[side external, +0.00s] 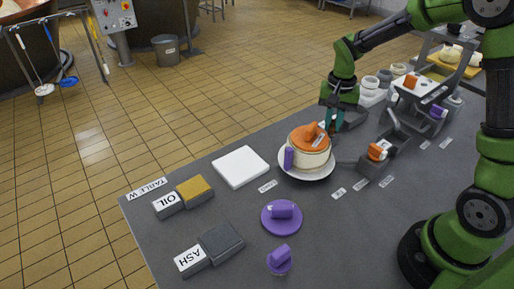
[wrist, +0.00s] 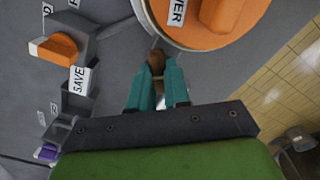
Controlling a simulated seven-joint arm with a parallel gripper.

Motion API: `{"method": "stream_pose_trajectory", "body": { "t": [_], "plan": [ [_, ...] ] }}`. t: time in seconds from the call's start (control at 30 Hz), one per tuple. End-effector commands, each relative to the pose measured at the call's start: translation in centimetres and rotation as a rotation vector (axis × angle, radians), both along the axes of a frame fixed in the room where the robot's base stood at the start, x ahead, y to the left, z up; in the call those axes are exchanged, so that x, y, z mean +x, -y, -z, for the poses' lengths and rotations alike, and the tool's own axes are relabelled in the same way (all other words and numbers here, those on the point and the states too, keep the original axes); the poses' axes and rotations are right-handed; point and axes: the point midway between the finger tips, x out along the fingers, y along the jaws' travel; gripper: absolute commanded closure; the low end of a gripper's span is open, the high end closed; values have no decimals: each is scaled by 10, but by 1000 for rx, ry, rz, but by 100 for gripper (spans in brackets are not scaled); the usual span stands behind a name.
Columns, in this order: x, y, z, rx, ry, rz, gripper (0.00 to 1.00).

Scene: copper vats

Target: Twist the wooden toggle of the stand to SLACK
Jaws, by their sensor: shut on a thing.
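My gripper (side external: 330,124) reaches down just behind the orange-topped round thing in the side external view. In the wrist view its teal fingers (wrist: 157,78) are shut on a small brown wooden piece (wrist: 157,60), which looks like the wooden toggle. Only its top shows between the fingertips; its lower part and any SLACK mark are hidden. The orange lid (wrist: 192,27), with a label ending in "VER", lies close by at upper right. The toggle cannot be made out in the side external view, and I cannot tell which way it is turned.
The orange lid (side external: 303,132) tops a cream round on a white plate (side external: 315,178). A grey block with an orange toggle (side external: 377,152) stands to the right.

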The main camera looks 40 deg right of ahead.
Motion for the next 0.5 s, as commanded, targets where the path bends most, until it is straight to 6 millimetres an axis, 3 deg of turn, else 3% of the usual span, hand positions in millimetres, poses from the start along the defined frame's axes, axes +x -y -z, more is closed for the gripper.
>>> {"method": "stream_pose_trajectory", "body": {
  "t": [0.27,0.5],
  "plan": [
    [0,0,-1,1,1,-123,100],
    [0,0,-1,0,1,-329,100]
  ]
}}
